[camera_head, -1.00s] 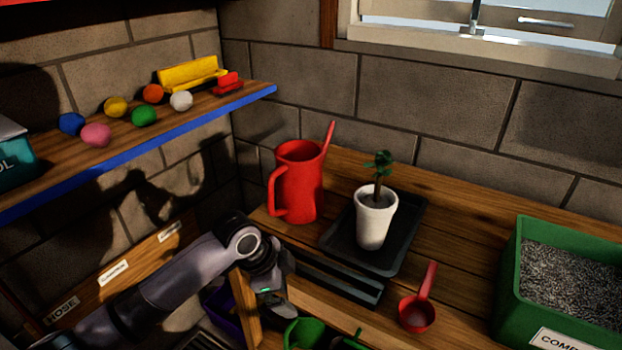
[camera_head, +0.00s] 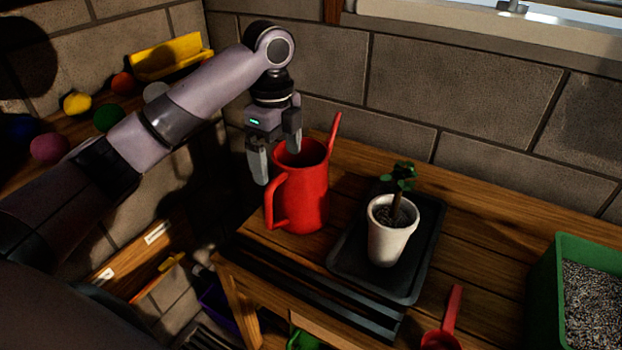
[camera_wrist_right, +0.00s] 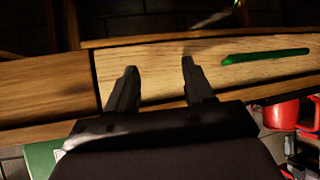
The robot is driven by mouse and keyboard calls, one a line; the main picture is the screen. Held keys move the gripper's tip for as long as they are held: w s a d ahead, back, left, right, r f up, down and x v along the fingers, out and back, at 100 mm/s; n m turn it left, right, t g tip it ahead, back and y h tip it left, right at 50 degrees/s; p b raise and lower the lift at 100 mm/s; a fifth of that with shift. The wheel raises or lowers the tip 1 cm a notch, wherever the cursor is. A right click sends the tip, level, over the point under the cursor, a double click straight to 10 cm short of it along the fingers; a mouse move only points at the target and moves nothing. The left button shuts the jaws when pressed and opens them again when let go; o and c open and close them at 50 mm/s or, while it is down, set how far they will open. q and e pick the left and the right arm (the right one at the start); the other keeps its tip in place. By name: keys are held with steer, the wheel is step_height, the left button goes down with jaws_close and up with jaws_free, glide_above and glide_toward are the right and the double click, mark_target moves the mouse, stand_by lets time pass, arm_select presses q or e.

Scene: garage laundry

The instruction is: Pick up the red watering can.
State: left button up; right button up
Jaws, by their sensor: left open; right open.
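The red watering can (camera_head: 302,193) stands upright on the wooden bench, with its handle toward the left and its spout up to the right. My left gripper (camera_head: 277,163) is open, pointing down at the can's top left. One finger is outside the can on the left and the other is at the rim in the picture; I cannot tell whether either touches. My right gripper (camera_wrist_right: 153,85) shows in the right wrist view, open and empty, in front of a wooden board.
A white pot (camera_head: 388,245) with a small plant stands on a black tray (camera_head: 346,256) right of the can. A red scoop (camera_head: 452,312) and a green compost box (camera_head: 545,290) are farther right. A shelf with several balls and a yellow tray (camera_head: 168,56) is at left.

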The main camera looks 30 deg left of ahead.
mark_target(275, 179)
arm_select(q)
steer(key=f, duration=0.4)
steer(key=a+f, duration=0.1)
steer(key=f, duration=0.1)
steer(key=shift+f+p, duration=0.35)
steer(key=shift+f, duration=0.05)
steer(key=c, duration=1.7)
steer(key=shift+r, duration=0.1)
steer(key=shift+c, duration=0.2)
steer(key=shift+r, duration=0.15)
